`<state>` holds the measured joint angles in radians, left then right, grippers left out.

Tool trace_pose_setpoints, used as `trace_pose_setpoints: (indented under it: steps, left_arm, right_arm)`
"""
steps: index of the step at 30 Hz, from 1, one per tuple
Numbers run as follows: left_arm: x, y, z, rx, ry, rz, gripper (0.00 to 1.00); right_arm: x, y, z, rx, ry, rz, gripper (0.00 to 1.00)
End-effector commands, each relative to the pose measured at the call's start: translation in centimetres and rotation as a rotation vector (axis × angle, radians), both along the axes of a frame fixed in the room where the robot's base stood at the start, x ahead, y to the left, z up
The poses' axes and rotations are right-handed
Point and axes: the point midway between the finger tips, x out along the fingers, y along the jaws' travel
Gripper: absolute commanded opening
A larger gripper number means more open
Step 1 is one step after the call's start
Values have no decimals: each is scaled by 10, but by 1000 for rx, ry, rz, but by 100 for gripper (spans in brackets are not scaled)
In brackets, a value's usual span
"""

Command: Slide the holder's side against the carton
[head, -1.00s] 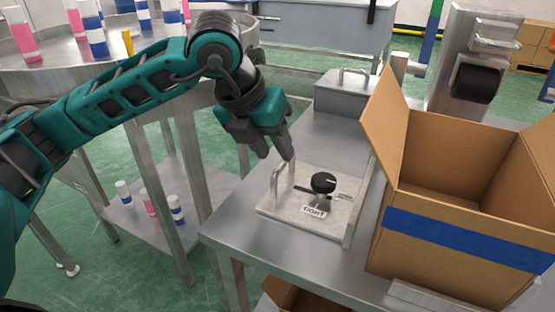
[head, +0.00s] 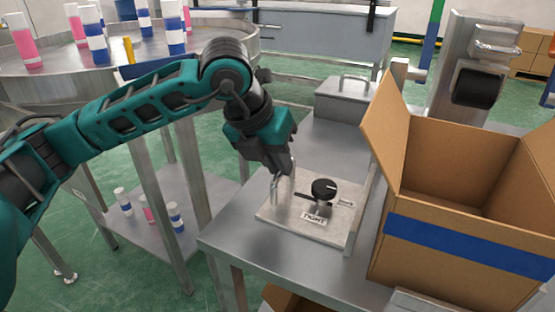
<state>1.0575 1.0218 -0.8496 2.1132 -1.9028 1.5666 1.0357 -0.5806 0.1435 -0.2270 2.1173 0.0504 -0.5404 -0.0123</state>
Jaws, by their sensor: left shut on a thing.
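The holder (head: 290,228) is a flat pale plate with a black knob (head: 324,189), a "TIGHT" label and a metal handle (head: 274,189) on its left edge. It lies flat on the steel table. My left gripper (head: 284,171) is shut on the handle at its upper part. The carton (head: 455,262) is an open cardboard box with a blue band, standing right of the holder. The raised strip on the holder's right edge is close to the carton's left side; whether they touch I cannot tell. My right gripper is not in view.
A lidded metal box (head: 343,100) stands behind the holder on the steel table (head: 238,243). A steel machine (head: 478,75) stands behind the carton. A round table (head: 60,82) with several bottles is at the left. Bare tabletop lies in front of the holder.

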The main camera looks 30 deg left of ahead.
Motion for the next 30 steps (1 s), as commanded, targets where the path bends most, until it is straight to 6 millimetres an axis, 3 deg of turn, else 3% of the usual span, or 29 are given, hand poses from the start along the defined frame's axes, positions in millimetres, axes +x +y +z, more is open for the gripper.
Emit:
trace_pose_setpoints:
  steps: [14, 24, 30]
  left_arm:
    - [0, -1, 0, 0, 0, 0, 0]
    - [3, -42, 1, -2, -1, -5, 0]
    - [3, -46, 0, 0, 0, 0, 0]
  right_arm:
    - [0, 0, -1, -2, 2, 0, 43]
    - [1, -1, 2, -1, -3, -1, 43]
    - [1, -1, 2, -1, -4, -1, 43]
